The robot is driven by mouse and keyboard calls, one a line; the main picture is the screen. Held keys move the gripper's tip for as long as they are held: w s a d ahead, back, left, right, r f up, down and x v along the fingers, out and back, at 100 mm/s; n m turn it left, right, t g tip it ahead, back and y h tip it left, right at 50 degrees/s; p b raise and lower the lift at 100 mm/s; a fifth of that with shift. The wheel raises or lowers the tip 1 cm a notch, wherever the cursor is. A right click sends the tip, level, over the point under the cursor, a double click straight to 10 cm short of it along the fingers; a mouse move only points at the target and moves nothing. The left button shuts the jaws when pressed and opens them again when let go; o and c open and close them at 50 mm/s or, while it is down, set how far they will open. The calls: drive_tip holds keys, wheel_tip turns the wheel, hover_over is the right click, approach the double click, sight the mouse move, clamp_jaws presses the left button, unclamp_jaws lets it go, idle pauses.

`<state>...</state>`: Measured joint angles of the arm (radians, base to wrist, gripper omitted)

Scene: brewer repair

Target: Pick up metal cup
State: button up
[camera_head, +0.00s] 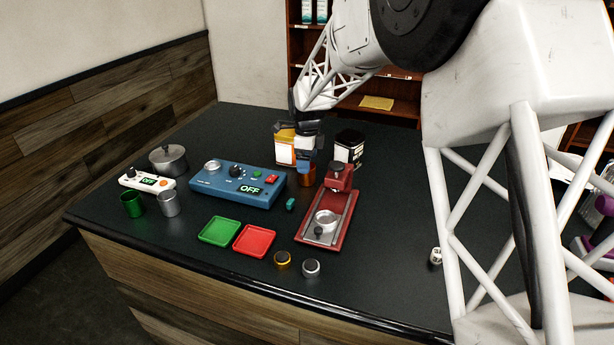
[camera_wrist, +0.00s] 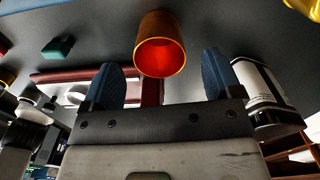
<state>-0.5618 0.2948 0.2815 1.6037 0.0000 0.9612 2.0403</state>
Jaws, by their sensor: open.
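A copper-orange cup (camera_head: 307,177) stands on the dark counter directly below my gripper (camera_head: 307,160). In the wrist view the copper cup (camera_wrist: 160,50) shows its open mouth and glossy orange-red inside, between and just beyond the two blue fingers of my gripper (camera_wrist: 159,66). The fingers are apart, with a gap on each side of the cup, and hold nothing. A silver metal cup (camera_head: 168,203) stands upright at the left of the counter, well away from my gripper. A green cup (camera_head: 132,204) stands beside it.
Close around my gripper are an orange-and-white container (camera_head: 285,148), a black canister (camera_head: 349,147) and a red brewer part (camera_head: 340,180). A blue control box (camera_head: 238,186) and a small teal block (camera_head: 290,204) lie to the left. Green (camera_head: 219,231) and red (camera_head: 255,240) trays lie in front.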

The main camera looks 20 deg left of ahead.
drive_tip(key=shift+f, duration=2.65)
drive_tip(key=c, duration=1)
drive_tip(key=shift+r, duration=0.1)
drive_tip(key=shift+r, duration=4.95)
